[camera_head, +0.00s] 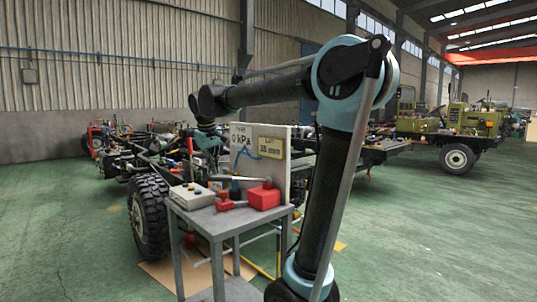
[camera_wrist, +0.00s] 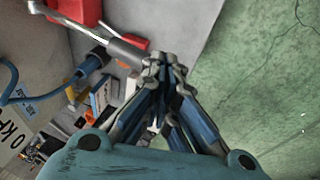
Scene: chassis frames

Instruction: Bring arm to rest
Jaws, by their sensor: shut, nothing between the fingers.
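My arm (camera_head: 270,90) rises at the right of the head view, bends at a large pale-blue joint and reaches left above the work table. Its wrist end (camera_head: 206,104) points down near the left edge of the sign board. The fingertips are hard to make out there. In the wrist view my gripper (camera_wrist: 164,66) has its blue and grey fingers drawn together at the tips, with nothing between them. Behind the tips show a grey handle and red parts (camera_wrist: 75,10); I cannot judge the gap between them from this angle.
The grey table (camera_head: 222,226) carries a red block (camera_head: 263,197), a grey lever (camera_head: 240,179) and a control box (camera_head: 191,196) with buttons. A white board (camera_head: 275,170) reads "0 kPa" and "LIFT 15 mm". A wheeled chassis (camera_head: 149,217) stands behind. Green floor (camera_head: 430,235) is clear at right.

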